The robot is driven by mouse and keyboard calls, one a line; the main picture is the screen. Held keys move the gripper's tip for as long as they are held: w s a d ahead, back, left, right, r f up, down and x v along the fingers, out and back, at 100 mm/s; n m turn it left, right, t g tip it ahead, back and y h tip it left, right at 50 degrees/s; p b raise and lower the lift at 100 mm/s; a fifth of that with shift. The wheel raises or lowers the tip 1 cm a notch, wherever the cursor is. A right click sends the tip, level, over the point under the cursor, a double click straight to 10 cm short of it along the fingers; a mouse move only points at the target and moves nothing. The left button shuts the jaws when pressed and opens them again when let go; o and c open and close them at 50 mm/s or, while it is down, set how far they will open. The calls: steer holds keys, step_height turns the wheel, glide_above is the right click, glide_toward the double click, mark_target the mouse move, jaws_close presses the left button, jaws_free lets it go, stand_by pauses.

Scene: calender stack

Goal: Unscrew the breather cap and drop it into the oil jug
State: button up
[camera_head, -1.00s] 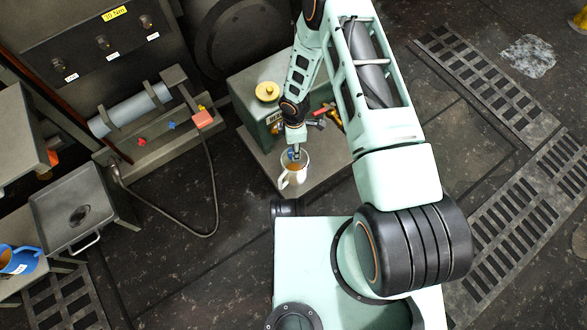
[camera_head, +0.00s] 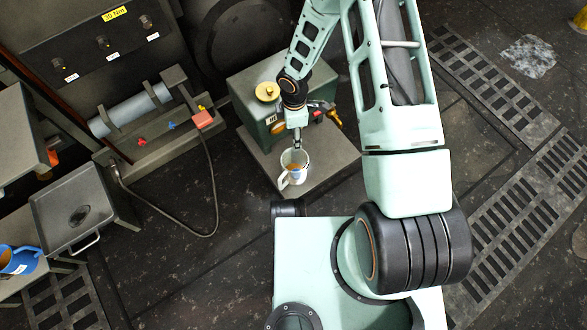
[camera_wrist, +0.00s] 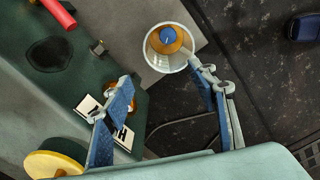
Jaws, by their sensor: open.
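A white jug (camera_head: 284,181) with a handle stands on the grey plate in front of the green housing. It also shows in the wrist view (camera_wrist: 150,58), with amber liquid inside and a small round blue thing (camera_wrist: 167,35) in the middle of it. I cannot tell for sure whether that is the breather cap. My gripper (camera_head: 297,150) is above the jug's far rim. In the wrist view its two blue-padded fingers (camera_wrist: 165,80) are apart with nothing between them. A yellow round cap (camera_head: 266,91) sits on the housing; part of it shows in the wrist view (camera_wrist: 50,165).
The green housing (camera_head: 240,97) stands behind the jug, with red-handled and brass fittings (camera_head: 326,110) at its right. The grey plate (camera_head: 335,160) is clear right of the jug.

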steer(key=shift+r, duration=1.45)
